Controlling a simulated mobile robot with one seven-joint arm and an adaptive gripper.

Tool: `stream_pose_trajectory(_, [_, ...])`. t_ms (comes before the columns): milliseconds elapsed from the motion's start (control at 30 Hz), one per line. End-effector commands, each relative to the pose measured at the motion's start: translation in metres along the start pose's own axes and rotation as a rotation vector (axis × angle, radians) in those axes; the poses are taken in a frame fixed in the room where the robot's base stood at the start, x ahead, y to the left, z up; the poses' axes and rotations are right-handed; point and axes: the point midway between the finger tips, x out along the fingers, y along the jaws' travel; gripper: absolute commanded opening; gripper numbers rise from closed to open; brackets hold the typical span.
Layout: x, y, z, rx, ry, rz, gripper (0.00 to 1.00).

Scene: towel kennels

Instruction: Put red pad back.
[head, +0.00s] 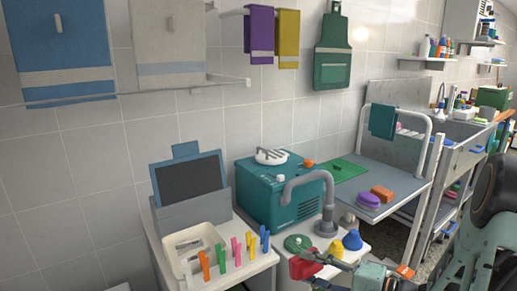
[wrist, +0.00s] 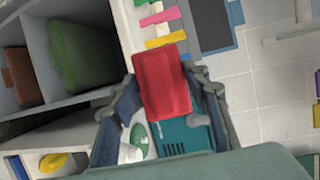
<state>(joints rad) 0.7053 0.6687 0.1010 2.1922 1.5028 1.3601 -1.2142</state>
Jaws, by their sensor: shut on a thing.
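The red pad (head: 303,266) is a small red block at the bottom middle of the head view, just in front of the white counter. In the wrist view the red pad (wrist: 161,82) fills the middle, between the two fingers. My gripper (head: 318,272) is shut on it and holds it up near the counter's front edge; the gripper also shows in the wrist view (wrist: 163,97). The far part of the jaws in the head view is partly hidden by the pad.
Several coloured pegs (head: 237,252) stand at left. A purple pad (head: 368,200) and an orange block (head: 382,194) lie on the grey bench.

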Motion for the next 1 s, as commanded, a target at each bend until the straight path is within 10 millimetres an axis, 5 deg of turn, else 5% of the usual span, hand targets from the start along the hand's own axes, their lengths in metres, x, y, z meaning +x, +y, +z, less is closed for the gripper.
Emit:
stream_pose_trajectory(33, [-0.003,-0.02,0.001,0.001,0.0,0.0,0.23])
stream_pose_trajectory(1000, [-0.029,-0.182,0.012,0.0,0.0,-0.001,0.23])
